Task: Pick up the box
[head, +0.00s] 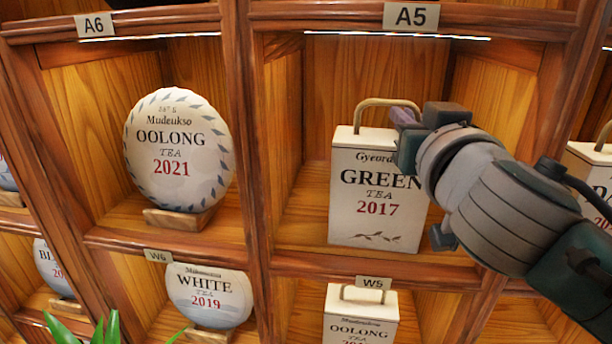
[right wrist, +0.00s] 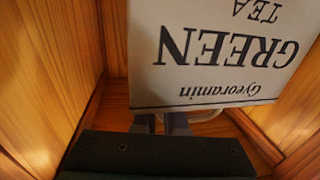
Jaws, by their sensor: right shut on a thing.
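The box (head: 372,215) is a pale, upright carton marked GREEN TEA 2017, with a tan loop handle (head: 372,104) on top. It is in the A5 compartment, and I cannot tell whether its base touches the shelf. My right gripper (head: 408,118) reaches in from the right and is shut on the box's handle. In the right wrist view, the box (right wrist: 215,50) appears upside down, with the gripper's fingers (right wrist: 160,123) at its handle. The grip itself is partly hidden. My left gripper is not in view.
Wooden dividers (head: 247,150) enclose the compartment. A round OOLONG 2021 cake (head: 178,187) stands on the left in A6. Below are a WHITE 2019 cake (head: 208,285) and an OOLONG box (head: 360,312). Another pale box (head: 598,160) is partly visible at right.

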